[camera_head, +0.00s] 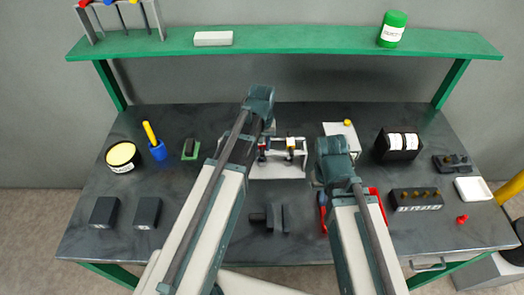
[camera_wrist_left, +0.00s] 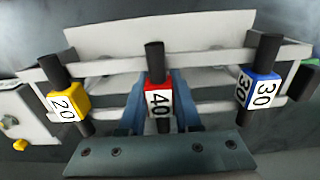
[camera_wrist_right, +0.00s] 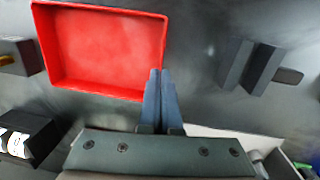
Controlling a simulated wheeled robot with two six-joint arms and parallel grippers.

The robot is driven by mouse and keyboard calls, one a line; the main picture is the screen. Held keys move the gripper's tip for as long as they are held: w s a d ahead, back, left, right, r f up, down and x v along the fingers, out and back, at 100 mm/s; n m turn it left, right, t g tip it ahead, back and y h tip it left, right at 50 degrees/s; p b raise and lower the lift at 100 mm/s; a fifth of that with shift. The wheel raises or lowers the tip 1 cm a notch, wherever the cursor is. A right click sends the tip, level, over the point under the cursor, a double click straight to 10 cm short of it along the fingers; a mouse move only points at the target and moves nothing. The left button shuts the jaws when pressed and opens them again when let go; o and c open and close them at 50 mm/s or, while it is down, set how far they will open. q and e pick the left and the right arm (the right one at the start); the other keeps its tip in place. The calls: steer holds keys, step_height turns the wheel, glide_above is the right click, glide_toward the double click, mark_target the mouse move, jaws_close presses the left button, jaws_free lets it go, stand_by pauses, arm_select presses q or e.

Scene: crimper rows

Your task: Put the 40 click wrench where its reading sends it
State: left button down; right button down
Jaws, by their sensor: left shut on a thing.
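The 40 click wrench (camera_wrist_left: 158,100) has a red block marked 40 and a dark handle. It stands in the middle of a pale rack (camera_wrist_left: 100,70), between a yellow 20 wrench (camera_wrist_left: 67,102) and a blue 30 wrench (camera_wrist_left: 258,90). My left gripper (camera_wrist_left: 157,112) is shut on the 40 wrench, a finger on each side. My right gripper (camera_wrist_right: 159,75) is shut and empty beside a red tray (camera_wrist_right: 100,88).
A black unit with two white displays (camera_head: 403,143) stands right of a white box with a yellow button (camera_head: 340,130). A dark bracket (camera_head: 270,217) lies in front of the rack. Two dark blocks (camera_head: 125,212) stand front left. A green shelf (camera_head: 285,40) spans the back.

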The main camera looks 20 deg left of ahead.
arm_select(q)
steer(key=shift+f, duration=0.2)
arm_select(e)
steer(key=shift+f, duration=0.2)
arm_select(q)
steer(key=c, duration=0.6)
jaws_free()
steer(key=shift+r, duration=0.1)
arm_select(e)
steer(key=shift+r, duration=0.15)
arm_select(q)
steer(key=shift+r, duration=0.15)
arm_select(e)
steer(key=shift+r, duration=0.15)
arm_select(q)
step_height(320, 180, up, 12)
steer(key=p, duration=1.2)
steer(key=shift+r, duration=0.1)
steer(key=s+d+m+y, duration=0.1)
steer(key=s+d+m, duration=0.6)
steer(key=s+d, duration=0.3)
steer(key=s, duration=0.4)
steer(key=shift+s+d, duration=0.2)
steer(key=shift+d, duration=0.05)
arm_select(e)
step_height(320, 180, up, 12)
